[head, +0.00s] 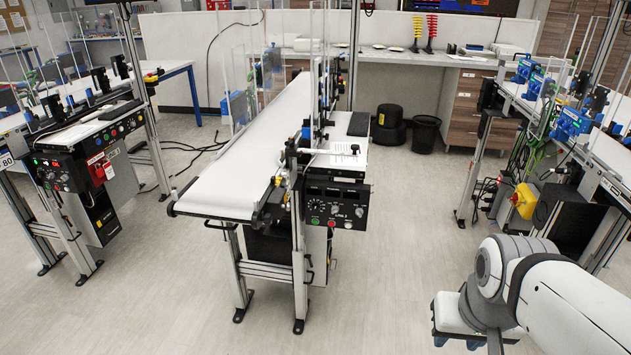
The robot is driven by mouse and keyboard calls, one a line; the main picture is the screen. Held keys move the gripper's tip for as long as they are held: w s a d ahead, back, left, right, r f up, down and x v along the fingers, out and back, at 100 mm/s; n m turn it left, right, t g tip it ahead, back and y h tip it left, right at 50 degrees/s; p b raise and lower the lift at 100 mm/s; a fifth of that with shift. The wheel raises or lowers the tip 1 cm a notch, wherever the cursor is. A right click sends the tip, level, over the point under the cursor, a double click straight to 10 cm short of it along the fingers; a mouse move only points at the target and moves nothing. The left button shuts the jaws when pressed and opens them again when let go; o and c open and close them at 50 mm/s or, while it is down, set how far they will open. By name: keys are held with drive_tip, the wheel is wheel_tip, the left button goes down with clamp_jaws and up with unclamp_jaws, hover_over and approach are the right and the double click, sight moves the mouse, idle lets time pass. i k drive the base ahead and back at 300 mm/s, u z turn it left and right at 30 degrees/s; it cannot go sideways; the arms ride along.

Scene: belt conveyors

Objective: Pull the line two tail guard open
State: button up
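The middle conveyor (225,175) has a white belt running away from me. Its near end carries a black control box (337,205) with knobs and buttons and a small label that seems to read LINE 2. Clear upright panels (240,88) stand along the belt's far left side, and more stand along its right side. A white plate with a dark knob (333,158) sits above the control box. I cannot tell which part is the tail guard, or whether it is open. My arm (540,285) reaches in at the lower right, well apart from this conveyor.
Another conveyor with a control panel (85,165) stands at left. A third line (585,135) with blue units stands at right, with a yellow-and-red switch (524,201). A black bin (425,134) stands behind. The floor (400,260) between the middle and right lines is clear.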

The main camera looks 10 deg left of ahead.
sight(277, 203)
drive_tip(key=u, duration=0.3)
drive_tip(key=i, duration=0.9)
drive_tip(key=u, duration=0.35)
